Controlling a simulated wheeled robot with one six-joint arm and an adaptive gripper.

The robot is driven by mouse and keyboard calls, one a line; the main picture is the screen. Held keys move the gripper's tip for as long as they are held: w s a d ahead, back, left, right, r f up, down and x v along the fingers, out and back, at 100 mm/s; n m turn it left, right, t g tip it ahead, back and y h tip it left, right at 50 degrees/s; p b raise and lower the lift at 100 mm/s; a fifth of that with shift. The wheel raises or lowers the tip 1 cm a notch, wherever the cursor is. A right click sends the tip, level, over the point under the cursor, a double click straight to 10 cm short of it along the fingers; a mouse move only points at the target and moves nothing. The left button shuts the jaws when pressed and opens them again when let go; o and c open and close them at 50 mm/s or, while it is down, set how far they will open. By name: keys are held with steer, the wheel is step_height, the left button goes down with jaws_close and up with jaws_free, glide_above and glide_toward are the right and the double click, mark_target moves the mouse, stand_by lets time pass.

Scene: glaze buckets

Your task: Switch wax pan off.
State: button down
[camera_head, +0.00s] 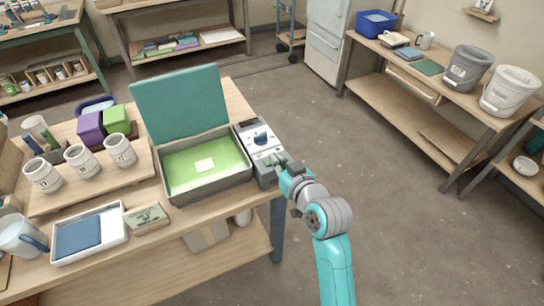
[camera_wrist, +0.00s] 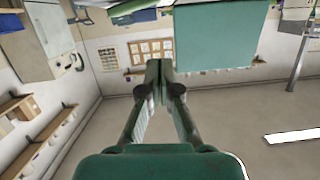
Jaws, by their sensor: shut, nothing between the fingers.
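The wax pan (camera_head: 172,191) is a grey rectangular pan on the wooden table, holding green wax with a pale block on it. Its teal lid (camera_head: 180,103) stands open at the back. A control box (camera_head: 257,139) with a dark blue knob (camera_head: 260,138) on a white panel is fixed to the pan's right side. My gripper (camera_head: 275,158) is shut and empty at the front part of this box, below the knob; touching or apart, I cannot tell. It hides that part of the box. The wrist view shows the closed fingers (camera_wrist: 158,78) and a teal panel (camera_wrist: 215,40).
Left of the pan, a wooden board (camera_head: 95,177) holds several white cups. A white tray (camera_head: 117,222) with a blue slab and a small labelled block (camera_head: 147,218) lie in front. Open floor (camera_head: 370,200) lies to the right, before a bench with buckets (camera_head: 468,68).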

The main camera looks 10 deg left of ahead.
steer(key=v, duration=0.5)
steer(key=shift+s+r, duration=0.1)
steer(key=shift+s, duration=0.35)
steer(key=s+d+f+m+t+h, duration=0.1)
steer(key=s+d+f+m+h, duration=0.15)
steer(key=s+d+f, duration=0.55)
steer(key=s+d+f+m+t+h, duration=0.1)
steer(key=s+d+f+m+h, duration=0.15)
steer(key=s+d+f, duration=0.65)
steer(key=s+d+r+h, duration=0.1)
steer(key=s+r, duration=0.1)
steer(key=s, duration=0.6)
steer(key=s+d+r+h, duration=0.1)
steer(key=s+d+r, duration=0.1)
steer(key=s, duration=0.6)
steer(key=s+d+r+m+h, duration=0.1)
steer(key=s+r, duration=0.3)
steer(key=s, duration=0.4)
steer(key=shift+s+h, duration=0.3)
steer(key=shift+h, duration=0.1)
steer(key=shift+d, duration=0.2)
